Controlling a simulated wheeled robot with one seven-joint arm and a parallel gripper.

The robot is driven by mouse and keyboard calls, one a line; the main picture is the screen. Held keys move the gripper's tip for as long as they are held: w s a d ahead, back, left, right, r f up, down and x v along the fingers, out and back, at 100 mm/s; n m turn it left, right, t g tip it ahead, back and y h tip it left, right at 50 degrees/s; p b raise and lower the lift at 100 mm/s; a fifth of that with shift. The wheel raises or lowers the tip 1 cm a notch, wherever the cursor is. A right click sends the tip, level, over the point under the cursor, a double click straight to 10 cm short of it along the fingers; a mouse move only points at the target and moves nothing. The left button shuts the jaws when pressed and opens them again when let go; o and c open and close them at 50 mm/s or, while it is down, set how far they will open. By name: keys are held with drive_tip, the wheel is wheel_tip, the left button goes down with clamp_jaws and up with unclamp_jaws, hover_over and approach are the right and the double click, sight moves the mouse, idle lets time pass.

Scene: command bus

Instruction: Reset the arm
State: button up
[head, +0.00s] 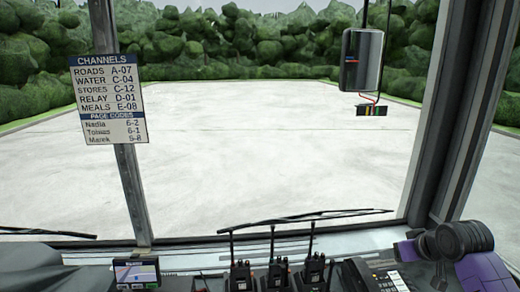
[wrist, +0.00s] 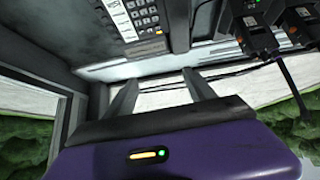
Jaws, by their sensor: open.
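My arm (head: 485,268), purple with dark joints, shows at the lower right of the head view, above the right end of the dashboard. In the wrist view my gripper (wrist: 160,84) is open, its two dark fingers apart with nothing between them. Behind the fingers are a pale strip and the dark dashboard edge. The purple wrist housing (wrist: 190,150) with a small orange and green light fills the bottom of that view.
A desk phone (head: 385,276) sits left of my arm; its keypad (wrist: 145,15) shows in the wrist view. Several handheld radios (head: 277,274) stand left of it, antennas up. A small screen (head: 136,272), a channel sign (head: 108,100) and a hanging dark box (head: 361,60) are farther off.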

drive_tip(key=a+r+m+t, duration=0.15)
drive_tip(key=a+t, duration=0.35)
drive_tip(key=a, duration=0.5)
drive_tip(key=s+a+m+t, duration=0.2)
drive_tip(key=s+a+t, duration=0.2)
drive_tip(key=s+a, duration=0.25)
drive_tip(key=s+a+n, duration=0.1)
drive_tip(key=s+a, duration=0.1)
drive_tip(key=s, duration=1.2)
drive_tip(key=s+a+f+n+g, duration=0.1)
drive_tip(key=s+a, duration=0.1)
drive_tip(key=s, duration=1.3)
drive_tip(key=s+a+f+n+g, duration=0.1)
drive_tip(key=s+a, duration=0.1)
drive_tip(key=s, duration=1.3)
drive_tip(key=shift+a+y, duration=0.3)
drive_tip(key=shift+a, duration=0.1)
drive_tip(key=shift+s+f, duration=0.1)
